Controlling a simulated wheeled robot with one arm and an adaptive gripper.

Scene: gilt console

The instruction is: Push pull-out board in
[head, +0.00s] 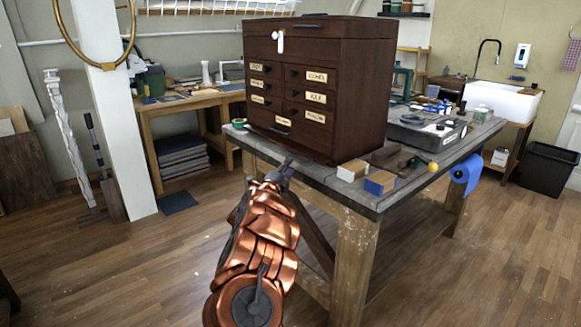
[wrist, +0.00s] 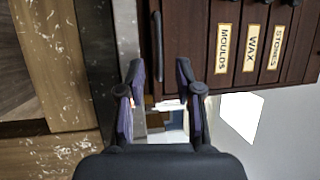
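A dark wooden chest of labelled drawers (head: 316,75) stands on the workbench. A thin dark ledge (head: 318,155) runs along the foot of its front; I cannot tell whether this is the pull-out board or how far it sticks out. My gripper (head: 288,163) is low in front of the chest and hides part of the bench edge. In the wrist view my gripper (wrist: 157,68) is open, its two fingers apart. A dark bar handle (wrist: 158,45) on the chest front lies in line with the gap between them; contact cannot be told.
The worn workbench (head: 335,188) has a white box (head: 353,170), a blue-fronted box (head: 380,182) and a yellow ball (head: 432,166) right of my gripper. A green tape roll (head: 238,123) is at the left corner. The floor (head: 160,255) at left is free.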

